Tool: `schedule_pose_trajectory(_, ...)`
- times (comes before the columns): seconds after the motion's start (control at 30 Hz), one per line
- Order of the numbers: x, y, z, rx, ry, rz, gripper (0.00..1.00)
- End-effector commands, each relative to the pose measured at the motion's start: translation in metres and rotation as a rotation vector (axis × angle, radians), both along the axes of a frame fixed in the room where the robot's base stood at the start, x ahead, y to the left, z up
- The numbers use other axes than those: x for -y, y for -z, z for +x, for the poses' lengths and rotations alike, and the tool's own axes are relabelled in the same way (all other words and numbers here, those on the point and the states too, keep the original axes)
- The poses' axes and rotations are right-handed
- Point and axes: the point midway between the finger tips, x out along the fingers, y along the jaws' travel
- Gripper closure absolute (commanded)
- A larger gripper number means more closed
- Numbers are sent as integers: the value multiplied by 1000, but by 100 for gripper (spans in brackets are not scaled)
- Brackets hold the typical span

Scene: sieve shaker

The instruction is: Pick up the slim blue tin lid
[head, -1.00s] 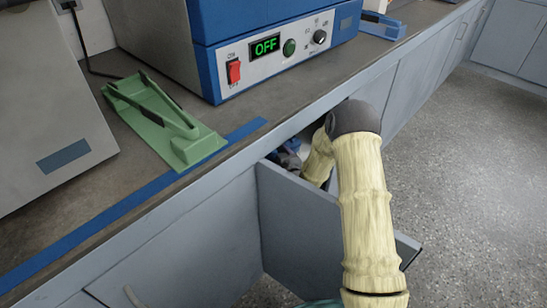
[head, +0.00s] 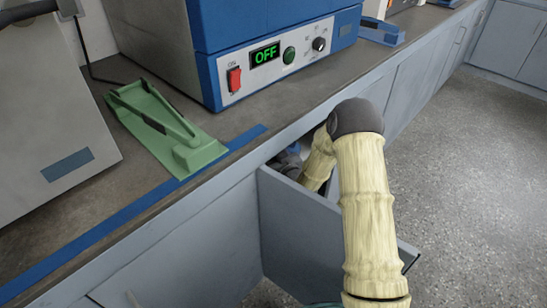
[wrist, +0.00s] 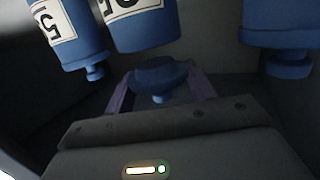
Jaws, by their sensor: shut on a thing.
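A blue tin lid (wrist: 160,70) with a small round knob sits between the two fingers of my gripper (wrist: 160,86) in the wrist view. The fingers are shut on it at its two sides. In the head view my arm reaches into an open cabinet below the counter, and the cabinet front hides the lid and most of my gripper.
Two blue tins with white labels (wrist: 138,10) are close by, and another blue tin (wrist: 280,25) is at the right. The open cabinet door (head: 310,235) stands beside my arm. A green tray-like holder (head: 165,125) lies on the counter.

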Motion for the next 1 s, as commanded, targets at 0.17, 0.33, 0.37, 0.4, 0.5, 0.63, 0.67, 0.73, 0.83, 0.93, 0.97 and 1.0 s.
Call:
schedule_pose_trajectory(0.17, 0, -43, 0, 3, 0, -1, 67)
schedule_pose_trajectory(0.33, 0, -67, 0, 2, 0, 0, 67)
schedule_pose_trajectory(0.37, 0, -69, 0, 1, 0, -1, 67)
schedule_pose_trajectory(0.4, 0, -71, 0, 0, 0, 0, 67)
schedule_pose_trajectory(0.5, 0, -73, 0, -1, 0, 0, 67)
schedule_pose_trajectory(0.63, 0, -72, 0, -1, 0, 0, 67)
schedule_pose_trajectory(0.67, 0, -72, 0, -1, 0, 0, 67)
schedule_pose_trajectory(0.73, 0, -72, 0, -1, 0, 0, 67)
schedule_pose_trajectory(0.83, 0, -72, 0, -1, 0, 0, 67)
schedule_pose_trajectory(0.93, 0, -72, 0, -1, 0, 0, 67)
schedule_pose_trajectory(0.97, 0, -72, 0, -1, 0, 0, 67)
schedule_pose_trajectory(1.0, 0, -72, 0, -1, 0, 0, 67)
